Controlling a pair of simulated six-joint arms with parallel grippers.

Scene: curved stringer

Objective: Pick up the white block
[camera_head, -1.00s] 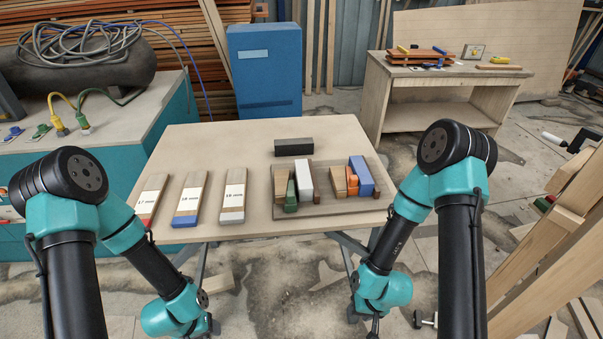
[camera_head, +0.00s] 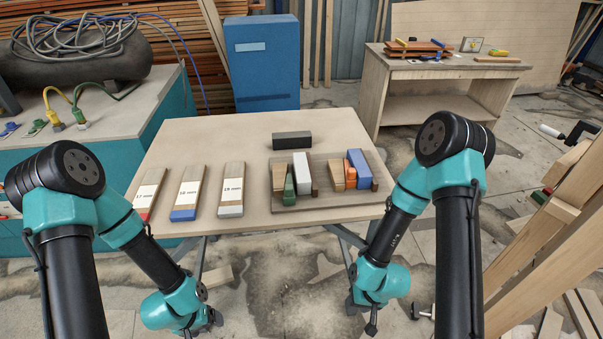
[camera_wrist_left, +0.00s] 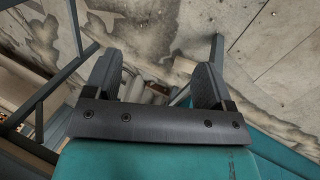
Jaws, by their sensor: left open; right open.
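The white block (camera_head: 301,174) stands among other blocks on the tray (camera_head: 330,200), on the right half of the table. A green block and tan blocks are to its left, and a dark brown block is to its right. My left gripper (camera_wrist_left: 157,85) is open and empty in the left wrist view, with floor and table-frame parts beyond its fingers. In the head view my left gripper (camera_head: 207,322) is low, in front of the table and well away from the block. My right gripper (camera_head: 372,325) is also low in front of the table, small and dark, apart from the block.
On the table (camera_head: 165,150), a black block (camera_head: 292,141) lies behind the tray. An orange block (camera_head: 351,173) and a blue block (camera_head: 360,168) stand right of the white block. Three labelled boards, the middle one blue-ended (camera_head: 187,195), lie at left. The table's back left is clear.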

